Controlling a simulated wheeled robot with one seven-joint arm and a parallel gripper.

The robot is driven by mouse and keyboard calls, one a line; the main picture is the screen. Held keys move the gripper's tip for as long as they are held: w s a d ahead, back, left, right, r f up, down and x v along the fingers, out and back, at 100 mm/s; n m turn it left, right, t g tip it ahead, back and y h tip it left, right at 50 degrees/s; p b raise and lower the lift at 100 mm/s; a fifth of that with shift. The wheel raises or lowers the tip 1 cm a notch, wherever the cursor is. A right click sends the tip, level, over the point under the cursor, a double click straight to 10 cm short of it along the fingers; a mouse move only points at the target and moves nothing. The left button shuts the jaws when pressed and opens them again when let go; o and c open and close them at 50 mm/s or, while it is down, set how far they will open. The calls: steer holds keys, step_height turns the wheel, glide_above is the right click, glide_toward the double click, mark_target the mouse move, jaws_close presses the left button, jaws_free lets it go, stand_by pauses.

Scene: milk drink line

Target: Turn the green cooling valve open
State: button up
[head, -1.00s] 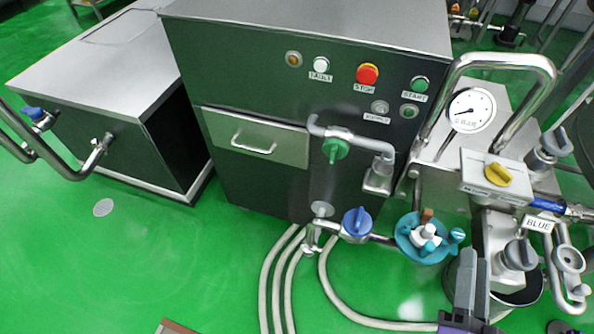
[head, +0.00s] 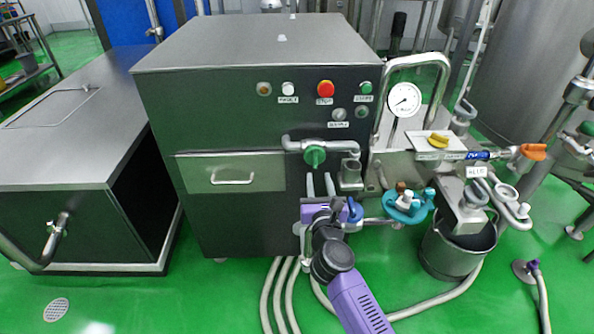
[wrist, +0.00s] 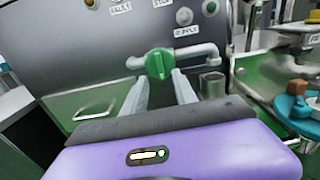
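The green cooling valve (head: 314,157) is a round green knob on a grey pipe on the front of the dark machine. It also shows in the wrist view (wrist: 159,63), just beyond the fingertips. My gripper (head: 319,178) is below the valve in the head view. In the wrist view its two pale fingers (wrist: 158,80) are apart with nothing held, one on each side of the knob's lower edge. I cannot tell whether they touch the knob.
A blue valve (head: 355,210) sits right beside my gripper, with a teal fitting (head: 404,208) further right. A drawer handle (head: 232,179) is to the left. A steel bucket (head: 455,255) and hoses (head: 278,290) are low down. Open green floor lies at front left.

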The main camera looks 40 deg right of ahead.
mark_target(316, 161)
steer(key=b+x, duration=0.1)
steer(key=x, duration=0.6)
steer(key=shift+w+d, duration=0.2)
steer(key=shift+w, duration=0.15)
jaws_close()
